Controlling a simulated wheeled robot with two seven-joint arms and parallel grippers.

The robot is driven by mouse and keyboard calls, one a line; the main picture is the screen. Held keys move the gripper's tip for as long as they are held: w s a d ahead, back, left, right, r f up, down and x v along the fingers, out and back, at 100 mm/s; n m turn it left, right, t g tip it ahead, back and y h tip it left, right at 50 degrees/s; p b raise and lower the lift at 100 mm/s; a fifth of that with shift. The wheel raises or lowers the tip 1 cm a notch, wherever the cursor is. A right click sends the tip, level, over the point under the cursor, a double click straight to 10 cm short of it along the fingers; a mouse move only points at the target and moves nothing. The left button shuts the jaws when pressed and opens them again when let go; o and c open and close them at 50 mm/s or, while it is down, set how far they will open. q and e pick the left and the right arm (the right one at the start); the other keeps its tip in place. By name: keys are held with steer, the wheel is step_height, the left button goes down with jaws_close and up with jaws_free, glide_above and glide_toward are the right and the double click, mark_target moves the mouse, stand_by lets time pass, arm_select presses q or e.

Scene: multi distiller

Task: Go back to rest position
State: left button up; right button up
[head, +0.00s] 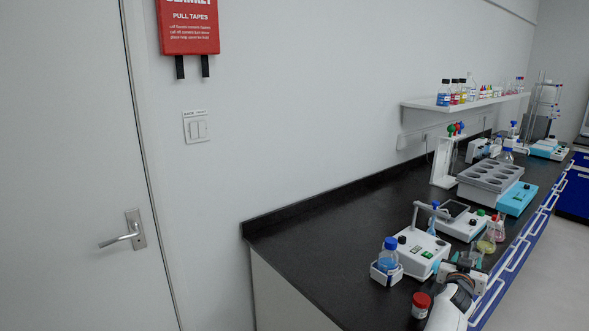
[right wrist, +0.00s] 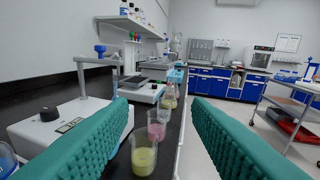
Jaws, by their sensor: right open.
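My right gripper (head: 466,256) is at the front edge of the black bench, at the lower right of the head view. In the right wrist view its two teal fingers (right wrist: 160,108) are spread wide with nothing held between them. Beyond the fingers, a beaker of yellow liquid (right wrist: 144,156) and a beaker of pink liquid (right wrist: 156,128) stand on the bench. The yellow beaker (head: 487,244) also shows in the head view, just past the gripper. My left gripper is not in view.
A white stirrer device (head: 420,254), a blue-capped bottle (head: 388,256) in a holder and a red-capped jar (head: 420,305) are close to my right arm. A grey block with wells (head: 490,176) stands farther back. The bench's left end is bare. Floor is open to the right.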

steer(key=s+d+f+n+g+y, duration=0.1)
steer(key=s+d+f+n, duration=0.1)
steer(key=s+f, duration=0.35)
steer(key=s+d+f+n+g+y, duration=0.1)
steer(key=s+f, duration=0.1)
steer(key=s, duration=0.7)
steer(key=s+a+f+n+g+y, duration=0.3)
steer(key=s+a+g+y, duration=0.1)
steer(key=s+a, duration=1.15)
steer(key=s+a+f+n+g+y, duration=0.3)
steer(key=s+a+f+g+y, duration=0.15)
steer(key=s+a, duration=1.15)
steer(key=s+d+f, duration=0.2)
steer(key=f, duration=1.1)
steer(key=s+d+f, duration=0.1)
steer(key=s+f, duration=0.1)
steer(key=f, duration=1.2)
steer(key=s+d+f+g, duration=0.2)
steer(key=s+d+f, duration=0.1)
steer(key=s+f, duration=1.1)
steer(key=shift+s+f, duration=0.3)
steer(key=shift+s, duration=0.85)
